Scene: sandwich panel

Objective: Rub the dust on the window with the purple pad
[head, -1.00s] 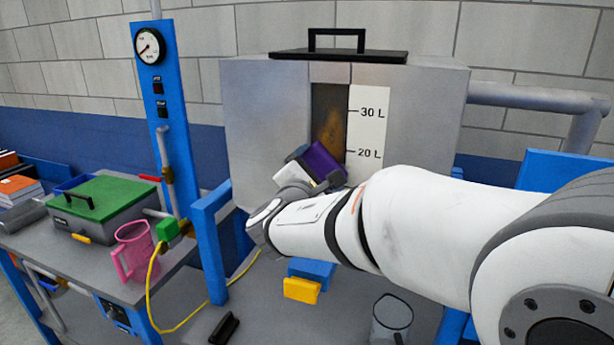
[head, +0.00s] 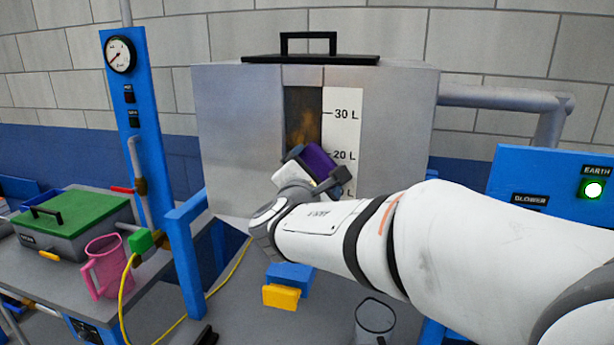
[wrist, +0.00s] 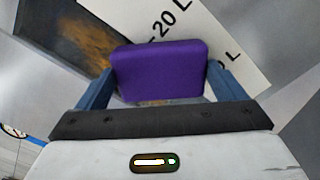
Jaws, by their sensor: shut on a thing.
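The window (head: 304,108) is a dark upright strip in the front of a grey metal tank, with brown dust on it. A white scale marked 30 L and 20 L runs along its right side. My gripper (head: 322,166) is shut on the purple pad (head: 318,160) in front of the lower part of the window. In the wrist view the purple pad (wrist: 160,71) sits between my two fingers, and the dusty window (wrist: 85,45) shows at upper left. The pad overlaps the window's edge and scale in view. I cannot tell whether it touches the glass.
The grey tank (head: 240,130) has a black-handled lid (head: 310,59) on top. A blue post with a gauge (head: 120,54), a green-lidded box (head: 75,220) and a pink mug (head: 103,265) stand at left. A blue panel with a lit lamp (head: 593,189) is at right. A clear cup (head: 375,320) stands below my arm.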

